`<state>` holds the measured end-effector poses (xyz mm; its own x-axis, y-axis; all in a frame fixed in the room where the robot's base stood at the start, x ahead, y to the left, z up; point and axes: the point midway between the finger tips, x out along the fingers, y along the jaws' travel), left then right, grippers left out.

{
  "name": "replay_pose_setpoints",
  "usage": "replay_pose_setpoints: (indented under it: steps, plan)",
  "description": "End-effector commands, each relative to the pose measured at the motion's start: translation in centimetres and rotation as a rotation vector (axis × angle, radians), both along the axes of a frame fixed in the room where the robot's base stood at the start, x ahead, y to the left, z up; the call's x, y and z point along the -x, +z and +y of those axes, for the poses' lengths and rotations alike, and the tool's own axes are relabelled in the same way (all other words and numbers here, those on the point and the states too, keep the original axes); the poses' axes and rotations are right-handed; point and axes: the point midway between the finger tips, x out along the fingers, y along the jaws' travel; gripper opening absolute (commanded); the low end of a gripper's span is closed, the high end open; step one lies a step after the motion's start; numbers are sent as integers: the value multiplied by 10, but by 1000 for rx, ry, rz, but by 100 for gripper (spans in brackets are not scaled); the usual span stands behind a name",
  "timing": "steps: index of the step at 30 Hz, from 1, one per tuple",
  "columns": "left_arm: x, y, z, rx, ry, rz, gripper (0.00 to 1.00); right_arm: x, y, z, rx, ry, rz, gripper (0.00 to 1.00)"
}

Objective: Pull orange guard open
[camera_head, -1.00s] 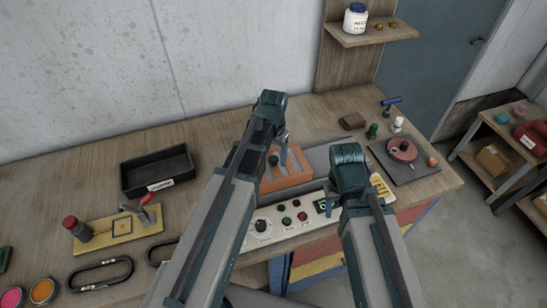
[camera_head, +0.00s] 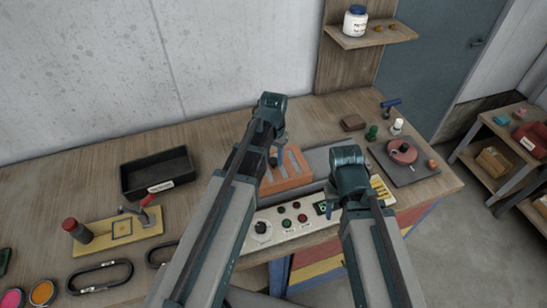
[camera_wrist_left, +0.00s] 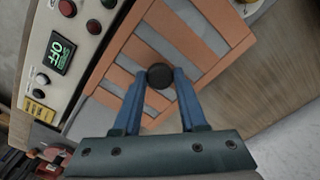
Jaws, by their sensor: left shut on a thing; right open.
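The orange guard (camera_head: 290,181) is a slotted plate over a grey recess behind the control panel. It is partly hidden by my left arm in the head view. It fills much of the left wrist view, with grey showing through its slots. A round black knob (camera_wrist_left: 159,74) stands on the guard. My left gripper (camera_wrist_left: 160,84) has its blue fingers closed on this knob, one on each side. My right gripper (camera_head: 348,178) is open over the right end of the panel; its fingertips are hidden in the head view.
The control panel (camera_head: 270,214) with buttons and a display reading OFF (camera_wrist_left: 60,54) lies along the front edge. A black tray (camera_head: 157,174) and a yellow fixture (camera_head: 120,232) stand to the left. A grey plate with a red disc (camera_head: 402,152) is to the right.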

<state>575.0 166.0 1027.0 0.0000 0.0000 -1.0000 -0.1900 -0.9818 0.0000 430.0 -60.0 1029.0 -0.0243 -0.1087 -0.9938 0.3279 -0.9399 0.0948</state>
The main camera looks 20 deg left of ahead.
Motion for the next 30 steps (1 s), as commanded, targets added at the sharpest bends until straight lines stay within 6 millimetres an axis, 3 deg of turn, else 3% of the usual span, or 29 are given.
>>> replay_pose_setpoints:
  steps: [23,30]
  plan:
    - [-2,0,-2,0,-1,0,0,0,0,0,0,0,0,50]
    - [-25,0,-34,1,-5,0,0,0,0,0,0,0,0,50]
